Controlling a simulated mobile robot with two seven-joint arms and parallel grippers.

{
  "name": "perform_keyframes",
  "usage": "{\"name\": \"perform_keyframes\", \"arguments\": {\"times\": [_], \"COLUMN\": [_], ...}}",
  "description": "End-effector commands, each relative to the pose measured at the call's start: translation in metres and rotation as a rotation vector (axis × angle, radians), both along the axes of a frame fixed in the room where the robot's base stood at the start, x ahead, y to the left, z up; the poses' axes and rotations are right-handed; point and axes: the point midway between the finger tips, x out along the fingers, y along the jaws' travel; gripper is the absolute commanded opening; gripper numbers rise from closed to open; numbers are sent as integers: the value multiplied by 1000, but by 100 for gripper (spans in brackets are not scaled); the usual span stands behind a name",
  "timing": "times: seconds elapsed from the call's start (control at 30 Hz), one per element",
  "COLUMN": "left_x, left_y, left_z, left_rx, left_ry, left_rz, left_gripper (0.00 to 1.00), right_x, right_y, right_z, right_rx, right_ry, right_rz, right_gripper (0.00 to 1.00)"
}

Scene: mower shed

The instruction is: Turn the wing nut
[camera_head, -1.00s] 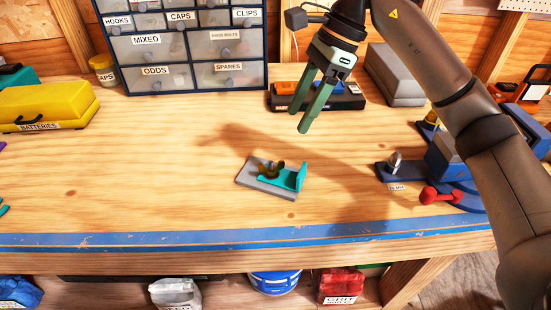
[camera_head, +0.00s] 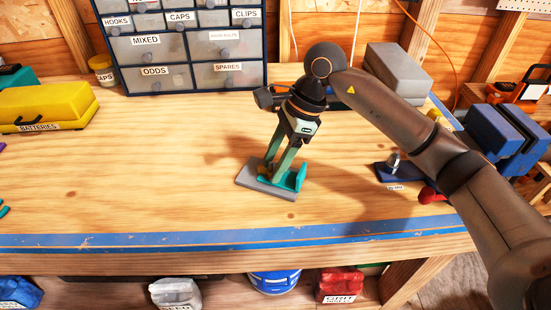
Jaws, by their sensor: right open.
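A small grey base plate (camera_head: 259,185) with a teal bracket (camera_head: 299,178) lies on the middle of the wooden bench. The wing nut, a dark brassy piece on this fixture, is now mostly hidden behind my right gripper's fingers. My right gripper (camera_head: 273,168) points down at the fixture, its green fingers open and their tips low around or just in front of the wing nut. I cannot tell whether the fingers touch it. My left gripper is not in view.
A drawer cabinet (camera_head: 184,62) stands at the back, a yellow case (camera_head: 45,103) at the left. The bench (camera_head: 130,190) left of and in front of the fixture is clear.

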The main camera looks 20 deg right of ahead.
Motion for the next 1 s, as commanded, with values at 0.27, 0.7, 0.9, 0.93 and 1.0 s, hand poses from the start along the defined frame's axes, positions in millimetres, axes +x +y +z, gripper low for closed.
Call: {"name": "perform_keyframes", "arguments": {"times": [0.27, 0.7, 0.9, 0.93, 1.0], "left_x": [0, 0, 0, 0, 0], "left_y": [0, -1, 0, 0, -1], "left_z": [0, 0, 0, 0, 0], "left_rx": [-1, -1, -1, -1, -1], "left_ry": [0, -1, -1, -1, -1], "left_rz": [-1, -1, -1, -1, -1], "left_gripper": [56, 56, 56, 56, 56], "right_x": [0, 0, 0, 0, 0], "right_y": [0, 0, 0, 0, 0], "right_z": [0, 0, 0, 0, 0], "right_rx": [0, 0, 0, 0, -1], "right_ry": [1, 1, 0, 0, 0], "right_rz": [0, 0, 0, -1, -5], "right_gripper": [37, 0, 0, 0, 0]}}
